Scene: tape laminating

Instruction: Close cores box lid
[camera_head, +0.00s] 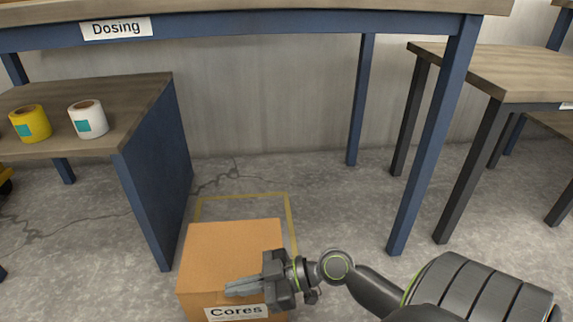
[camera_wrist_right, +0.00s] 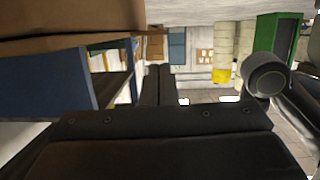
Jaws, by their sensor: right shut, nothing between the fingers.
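The cardboard cores box (camera_head: 220,250) sits on the floor at the bottom of the head view, with a white "Cores" label on its near side. Its top looks flat and covered, with no raised flap visible. My right gripper (camera_head: 230,289) reaches in from the right, fingers pointing left across the box's near edge, just above the label. It is shut and empty. Whether it touches the box is unclear. In the right wrist view the closed dark fingers (camera_wrist_right: 157,84) show at the centre, and a brown surface, seemingly the box, fills the upper left. My left gripper is not in view.
A yellow floor outline (camera_head: 245,195) shows behind the box. Left of it stands a low bench (camera_head: 152,185) with a blue side panel, carrying a yellow roll (camera_head: 31,123) and a white roll (camera_head: 88,118). The Dosing table (camera_head: 250,28) spans above; its blue leg (camera_head: 432,140) stands at right.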

